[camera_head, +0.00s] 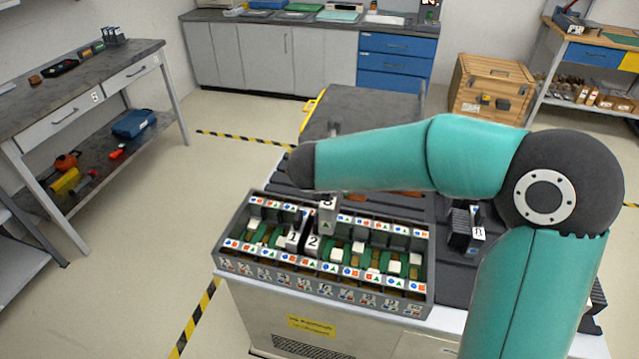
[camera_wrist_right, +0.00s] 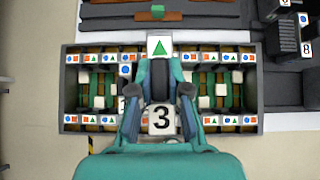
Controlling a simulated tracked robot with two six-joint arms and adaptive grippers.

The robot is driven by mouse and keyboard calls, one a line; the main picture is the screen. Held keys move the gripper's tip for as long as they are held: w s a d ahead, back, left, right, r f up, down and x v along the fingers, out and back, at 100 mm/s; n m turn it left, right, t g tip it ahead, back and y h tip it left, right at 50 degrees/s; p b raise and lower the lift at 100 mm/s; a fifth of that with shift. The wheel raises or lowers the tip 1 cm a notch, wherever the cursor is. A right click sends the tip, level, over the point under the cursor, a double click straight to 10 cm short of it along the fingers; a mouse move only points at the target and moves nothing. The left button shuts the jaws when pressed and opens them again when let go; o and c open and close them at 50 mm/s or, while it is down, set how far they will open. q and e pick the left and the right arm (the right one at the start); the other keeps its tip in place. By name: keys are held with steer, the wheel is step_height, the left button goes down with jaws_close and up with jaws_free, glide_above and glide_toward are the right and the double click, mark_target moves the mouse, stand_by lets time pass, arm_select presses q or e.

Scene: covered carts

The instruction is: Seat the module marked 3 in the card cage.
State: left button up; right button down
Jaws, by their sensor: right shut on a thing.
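The module marked 3 (camera_head: 327,214) is a grey upright block under my right forearm in the head view, above the middle of the card cage (camera_head: 325,290). In the right wrist view its white label 3 (camera_wrist_right: 162,120) and a green triangle tag (camera_wrist_right: 160,46) show. My right gripper (camera_wrist_right: 160,98) is shut on this module, one finger each side. Its lower end meets the cage area; whether it is inside a slot I cannot tell. My left gripper is not in view.
The cage has symbol-tagged slot rails and sits on a cart (camera_head: 300,325). More modules, one marked 8 (camera_head: 477,234), stand in a dark rack to the right. A workbench (camera_head: 80,85) is at left; a wooden crate (camera_head: 490,80) stands behind.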

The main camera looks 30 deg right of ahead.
steer(key=shift+s+d, duration=0.3)
steer(key=shift+d, duration=0.15)
step_height(320, 180, down, 15)
steer(key=b, duration=1.2)
steer(key=shift+s+d+b, duration=0.25)
steer(key=shift+s+b, duration=0.05)
steer(key=shift+b, duration=0.1)
steer(key=shift+f, duration=0.1)
stand_by(0.5)
steer(key=c, duration=1.1)
jaws_free()
steer(key=shift+o, duration=0.2)
